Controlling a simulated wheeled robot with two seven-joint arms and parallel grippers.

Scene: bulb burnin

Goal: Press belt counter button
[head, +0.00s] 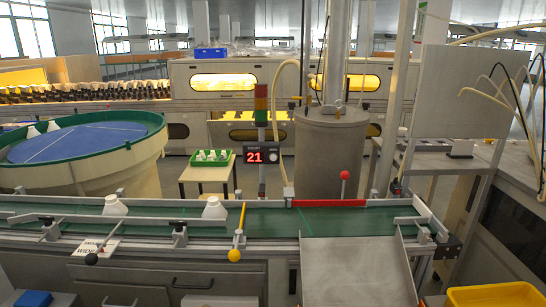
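The belt counter (254,156) is a small dark box on a post behind the belt, showing a red 21. A small pale round spot (273,157) at the right of its display looks like its button. The green conveyor belt (270,221) runs across in front of it. Two white bulbs, a left one (115,206) and a right one (214,208), stand on the belt. Neither of my grippers is in view.
A red bar (328,203) lies along the belt's back edge, with a red-knobbed lever (345,176) near it. A yellow-knobbed lever (238,235) crosses the front rail. A metal chute (355,272) and yellow bin (495,296) are at front right. A large round feeder (130,165) stands at left.

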